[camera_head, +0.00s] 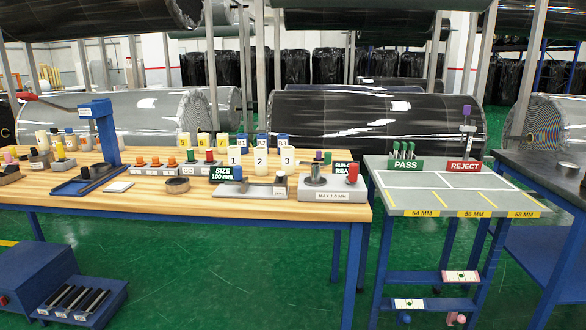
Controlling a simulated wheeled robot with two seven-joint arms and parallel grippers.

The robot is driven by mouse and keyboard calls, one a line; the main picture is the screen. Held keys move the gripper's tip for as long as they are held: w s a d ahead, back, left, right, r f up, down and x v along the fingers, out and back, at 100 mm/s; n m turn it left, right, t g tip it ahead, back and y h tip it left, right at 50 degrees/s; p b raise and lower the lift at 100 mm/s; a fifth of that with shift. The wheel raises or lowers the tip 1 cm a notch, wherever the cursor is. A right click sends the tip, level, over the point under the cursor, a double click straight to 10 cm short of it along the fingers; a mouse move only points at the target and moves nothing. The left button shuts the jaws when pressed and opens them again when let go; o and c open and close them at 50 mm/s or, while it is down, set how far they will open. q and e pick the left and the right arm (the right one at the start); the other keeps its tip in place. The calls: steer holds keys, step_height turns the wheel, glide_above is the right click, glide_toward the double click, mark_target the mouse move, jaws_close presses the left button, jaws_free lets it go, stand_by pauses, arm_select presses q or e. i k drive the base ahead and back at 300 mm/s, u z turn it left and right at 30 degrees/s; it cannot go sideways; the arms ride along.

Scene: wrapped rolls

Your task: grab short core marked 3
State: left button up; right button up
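The short core marked 3 (287,160) is a small cream cylinder with a black number. It stands upright near the right part of the wooden table (120,192). The similar core marked 2 (261,161) stands just to its left, and the core marked 1 (235,156) stands further left. Neither of my grippers is in view.
A grey gauge block marked MAX (333,188) stands right of the cores. Yellow-marked and blue-marked cores stand behind. A blue press (98,130) stands at the left. A grey table with PASS (405,164) and REJECT (463,166) signs is at the right.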

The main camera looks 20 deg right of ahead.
mark_target(287, 151)
steer(key=u, duration=0.7)
steer(key=i, duration=1.4)
steer(key=z, duration=0.5)
